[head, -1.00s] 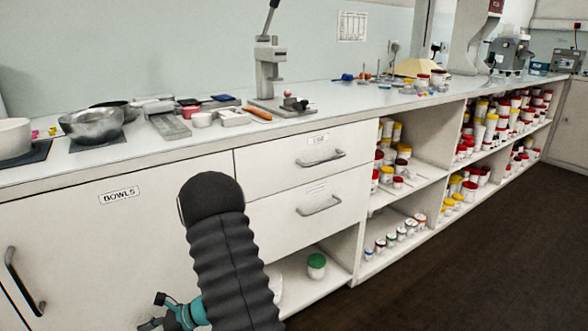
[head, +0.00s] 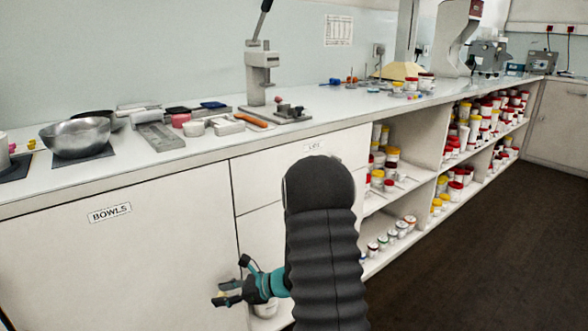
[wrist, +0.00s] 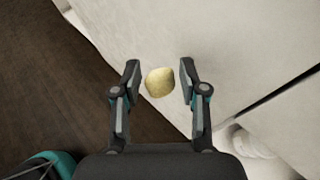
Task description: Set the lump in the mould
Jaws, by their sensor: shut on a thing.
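My gripper (head: 226,292) is low in front of the white cupboard, below the worktop. In the wrist view it (wrist: 160,80) is shut on a pale yellow, rounded lump (wrist: 160,83), held between the fingertips. The lump is too small to make out clearly in the head view. On the worktop, a grey metal block (head: 162,136) lies left of a lever press (head: 259,75). I cannot tell which item is the mould.
The worktop (head: 330,106) holds a steel bowl (head: 75,137), a pink block (head: 181,120), a small white cup (head: 194,128) and an orange-handled tool (head: 251,121). Shelves of jars (head: 470,130) stand to the right. Dark floor (head: 470,240) is clear there.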

